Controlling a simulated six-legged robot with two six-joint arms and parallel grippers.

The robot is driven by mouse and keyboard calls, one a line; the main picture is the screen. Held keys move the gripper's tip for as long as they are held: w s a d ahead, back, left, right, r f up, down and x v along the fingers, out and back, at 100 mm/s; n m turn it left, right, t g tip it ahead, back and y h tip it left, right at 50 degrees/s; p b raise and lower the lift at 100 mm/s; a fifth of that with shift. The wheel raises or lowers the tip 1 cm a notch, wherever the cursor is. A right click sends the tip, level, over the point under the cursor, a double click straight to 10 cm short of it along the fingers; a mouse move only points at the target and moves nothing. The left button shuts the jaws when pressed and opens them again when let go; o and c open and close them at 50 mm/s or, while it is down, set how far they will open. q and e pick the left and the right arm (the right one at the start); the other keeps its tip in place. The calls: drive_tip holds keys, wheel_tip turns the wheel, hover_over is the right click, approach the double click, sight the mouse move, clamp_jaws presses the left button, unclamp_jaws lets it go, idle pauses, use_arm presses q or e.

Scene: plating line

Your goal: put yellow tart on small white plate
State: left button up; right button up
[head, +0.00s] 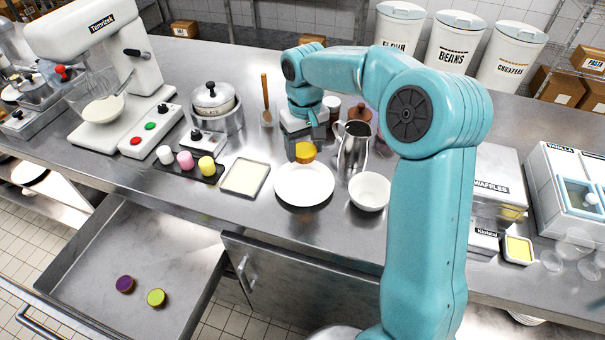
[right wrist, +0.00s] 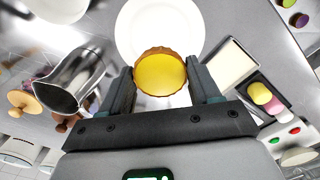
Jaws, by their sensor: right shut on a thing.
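The yellow tart (head: 305,152) has a brown crust and a yellow top. My right gripper (head: 304,150) is shut on it, above the back part of the small white plate (head: 303,195). In the right wrist view the tart (right wrist: 160,72) sits between the two fingers of the right gripper (right wrist: 160,85). The white plate (right wrist: 128,35) shows behind it there, empty as far as I can see. Whether the tart touches the plate is not clear. My left gripper is not in view.
A steel pitcher (head: 353,148) and a white bowl (head: 369,191) stand right of the plate. A cream-filled tray (head: 244,177) lies left of it, near a dark tray with small coloured cakes (head: 185,160). An open drawer holds a purple tart (head: 125,284) and a green tart (head: 156,297).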

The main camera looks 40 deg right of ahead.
sight(304, 185)
wheel_tip(304, 185, down, 10)
drive_tip(key=shift+p, duration=0.4)
drive_tip(key=shift+w+f, duration=0.2)
drive_tip(key=shift+f, duration=0.15)
drive_tip(key=shift+s, duration=0.1)
drive_tip(key=shift+s+f, duration=0.1)
drive_tip(key=o, duration=0.7)
